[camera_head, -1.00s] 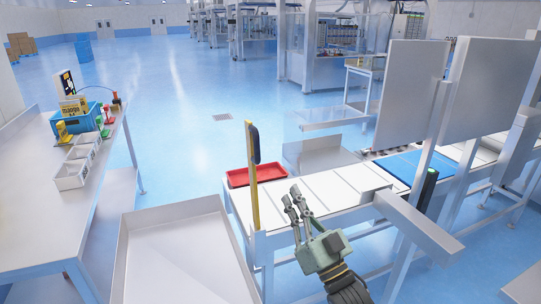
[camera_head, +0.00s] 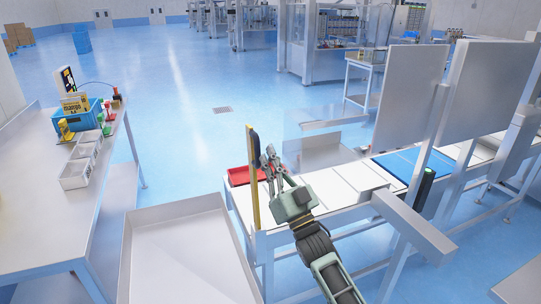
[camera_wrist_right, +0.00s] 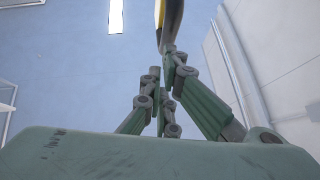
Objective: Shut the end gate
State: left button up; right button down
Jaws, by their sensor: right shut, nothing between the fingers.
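The end gate (camera_head: 253,195) shows as a narrow upright yellow strip at the near left end of the white conveyor. A dark handle (camera_head: 256,146) sits on its upper right side. My right gripper (camera_head: 268,157) is shut and empty, with its fingertips just right of the gate, close below the handle. Whether they touch it I cannot tell. In the right wrist view, the fingers (camera_wrist_right: 163,62) are together, and the dark and yellow gate (camera_wrist_right: 171,20) is just beyond the tips. My left gripper is not in view.
The conveyor (camera_head: 335,190) runs off to the right, with a blue mat (camera_head: 403,165) on it. A red tray (camera_head: 238,176) is behind the gate, partly hidden. An empty metal tray (camera_head: 185,255) stands in front. A side table (camera_head: 40,200) with white bins is at left.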

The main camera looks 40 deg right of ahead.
jog(key=shift+w, duration=0.2)
dwell(0.3)
